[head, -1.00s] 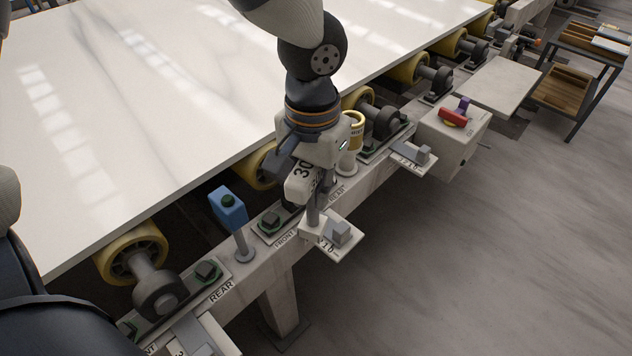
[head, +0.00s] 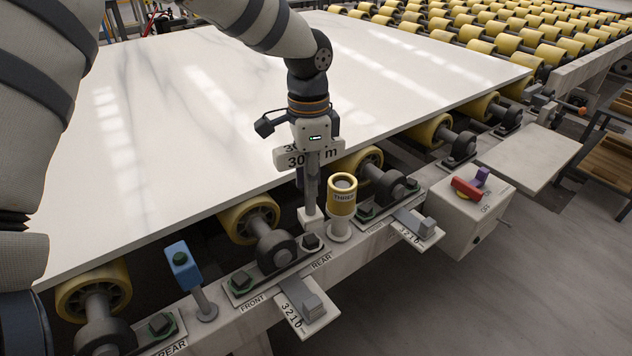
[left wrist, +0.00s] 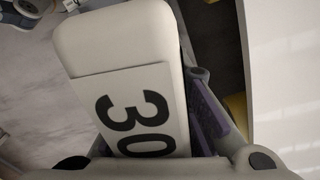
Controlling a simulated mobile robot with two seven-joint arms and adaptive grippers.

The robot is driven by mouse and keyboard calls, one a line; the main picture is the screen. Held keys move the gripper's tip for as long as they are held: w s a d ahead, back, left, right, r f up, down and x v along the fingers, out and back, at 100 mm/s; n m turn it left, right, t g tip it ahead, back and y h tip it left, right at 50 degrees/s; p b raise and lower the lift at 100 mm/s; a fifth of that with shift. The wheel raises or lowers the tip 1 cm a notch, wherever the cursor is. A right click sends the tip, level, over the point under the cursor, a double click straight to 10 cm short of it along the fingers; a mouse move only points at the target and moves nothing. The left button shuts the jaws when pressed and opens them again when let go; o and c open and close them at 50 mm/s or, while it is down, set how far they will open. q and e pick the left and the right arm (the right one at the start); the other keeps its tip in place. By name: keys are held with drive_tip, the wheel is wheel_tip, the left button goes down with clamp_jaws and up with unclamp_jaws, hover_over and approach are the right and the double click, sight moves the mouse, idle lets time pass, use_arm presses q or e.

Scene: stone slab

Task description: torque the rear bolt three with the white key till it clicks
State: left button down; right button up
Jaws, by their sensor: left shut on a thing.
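My left gripper (head: 312,150) is shut on the white key (head: 291,159), whose head reads 30 and part of a unit. The key's grey shaft points down to a pale square foot (head: 311,219). This foot is close to the dark rear bolt (head: 311,242) of the middle bearing block; I cannot tell whether they touch. That bolt shows no green, while the front bolt (head: 242,281) of the same block has green around it. In the left wrist view the key's head (left wrist: 125,95) fills the middle, beside purple finger parts. My right gripper is not in view.
A yellow-topped pot (head: 342,207) stands right of the key. A blue box on a post (head: 183,266) stands to the left. A control box with a red lever (head: 467,189) is at the right. The stone slab (head: 200,130) lies behind on yellow rollers.

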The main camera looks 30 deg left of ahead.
sight(310, 212)
use_arm(q)
drive_tip(key=shift+r, duration=0.15)
drive_tip(key=shift+f, duration=0.25)
wheel_tip(310, 212, down, 4)
drive_tip(key=shift+f, duration=0.4)
drive_tip(key=shift+r, duration=0.1)
idle(0.9)
drive_tip(key=shift+f, duration=0.25)
drive_tip(key=shift+f, duration=0.3)
drive_tip(key=shift+f, duration=0.4)
